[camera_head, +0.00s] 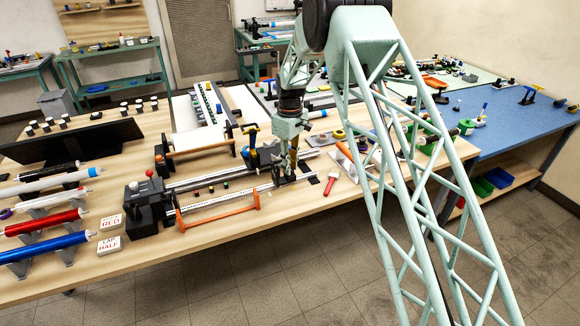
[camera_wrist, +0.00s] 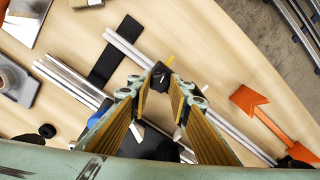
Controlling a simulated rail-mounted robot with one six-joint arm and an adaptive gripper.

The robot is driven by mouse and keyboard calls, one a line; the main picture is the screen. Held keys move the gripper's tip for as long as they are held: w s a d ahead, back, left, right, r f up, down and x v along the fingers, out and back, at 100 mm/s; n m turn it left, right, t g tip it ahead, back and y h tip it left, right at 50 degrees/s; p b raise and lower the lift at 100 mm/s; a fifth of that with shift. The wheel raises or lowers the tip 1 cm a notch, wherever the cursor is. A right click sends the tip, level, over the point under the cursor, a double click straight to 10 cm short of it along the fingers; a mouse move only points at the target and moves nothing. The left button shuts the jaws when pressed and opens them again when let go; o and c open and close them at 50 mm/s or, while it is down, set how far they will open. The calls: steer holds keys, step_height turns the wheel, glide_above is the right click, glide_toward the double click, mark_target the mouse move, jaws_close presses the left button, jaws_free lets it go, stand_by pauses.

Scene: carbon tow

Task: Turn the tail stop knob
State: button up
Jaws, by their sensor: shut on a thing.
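My gripper (camera_head: 292,170) points down at the right end of the twin-rail bench (camera_head: 228,177) in the head view. In the wrist view my gripper (camera_wrist: 161,88) has its two long fingers on either side of a small black part (camera_wrist: 160,72), which I take to be the tail stop knob. The jaws are shut on it. Thin yellow strips show beside the fingertips. The black tail stop body (camera_wrist: 150,146) is partly hidden below and between the fingers. In the head view the knob is hidden behind my gripper.
An orange stand (camera_head: 217,212) is in front of the rails. A red-handled tool (camera_head: 331,182) lies to the right. A black headstock (camera_head: 146,205) stands at the rails' left end. A roller frame (camera_head: 205,145) stands behind. Bare wood lies at the front right.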

steer(key=shift+m, duration=1.2)
steer(key=o, duration=0.8)
steer(key=shift+o, duration=0.2)
steer(key=shift+r, duration=4)
